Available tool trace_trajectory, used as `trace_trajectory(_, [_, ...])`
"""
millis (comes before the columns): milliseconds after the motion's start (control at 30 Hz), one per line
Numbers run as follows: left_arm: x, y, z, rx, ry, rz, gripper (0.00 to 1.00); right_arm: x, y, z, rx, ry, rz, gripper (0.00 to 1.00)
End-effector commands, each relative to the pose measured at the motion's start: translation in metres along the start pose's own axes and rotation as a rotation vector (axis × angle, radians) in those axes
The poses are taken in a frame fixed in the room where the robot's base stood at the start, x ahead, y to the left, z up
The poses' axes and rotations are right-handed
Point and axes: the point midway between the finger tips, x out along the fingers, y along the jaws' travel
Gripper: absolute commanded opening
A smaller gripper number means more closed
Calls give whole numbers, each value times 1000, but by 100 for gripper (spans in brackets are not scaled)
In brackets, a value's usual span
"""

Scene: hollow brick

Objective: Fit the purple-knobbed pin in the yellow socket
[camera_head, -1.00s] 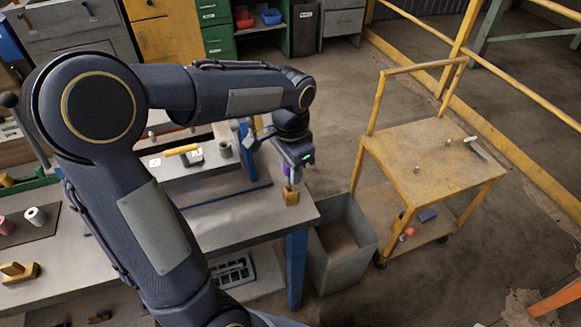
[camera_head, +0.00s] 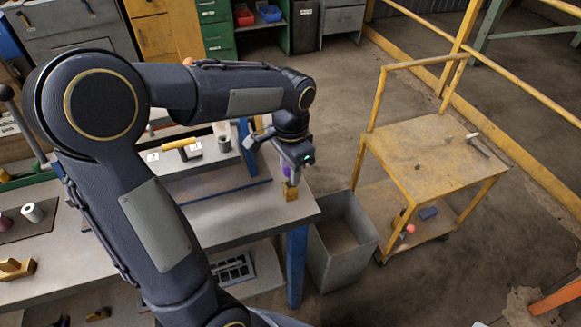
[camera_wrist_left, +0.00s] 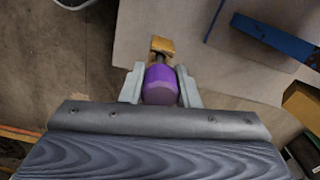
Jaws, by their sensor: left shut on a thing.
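My left gripper (camera_head: 290,178) is shut on the purple knob (camera_head: 287,171) of the pin, above the front right corner of the workbench. The yellow socket (camera_head: 290,194) is a small block on the bench just below it. In the left wrist view, the purple knob (camera_wrist_left: 160,86) sits between the two grey fingers of my left gripper (camera_wrist_left: 160,92). A short dark shank shows between the knob and the yellow socket (camera_wrist_left: 162,45). The shank's end is hidden, so I cannot tell whether it is inside the socket. My right gripper is not in view.
The workbench (camera_head: 240,215) ends just right of the socket. A grey bin (camera_head: 342,255) stands on the floor beside it, with a yellow cart (camera_head: 430,155) further right. A blue-edged fixture with a yellow handle (camera_head: 180,144) and a grey cylinder (camera_head: 224,143) is behind the gripper.

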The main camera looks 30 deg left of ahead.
Motion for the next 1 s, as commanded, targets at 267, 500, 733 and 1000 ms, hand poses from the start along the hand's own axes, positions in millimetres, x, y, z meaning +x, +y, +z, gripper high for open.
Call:
trace_trajectory(267, [6,0,0,0,0,0,5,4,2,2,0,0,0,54])
trace_trajectory(500, [10,0,0,0,0,0,5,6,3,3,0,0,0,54])
trace_trajectory(733, [14,0,0,0,0,0,5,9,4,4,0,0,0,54])
trace_trajectory(1000, [19,0,0,0,0,0,5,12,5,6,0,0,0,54])
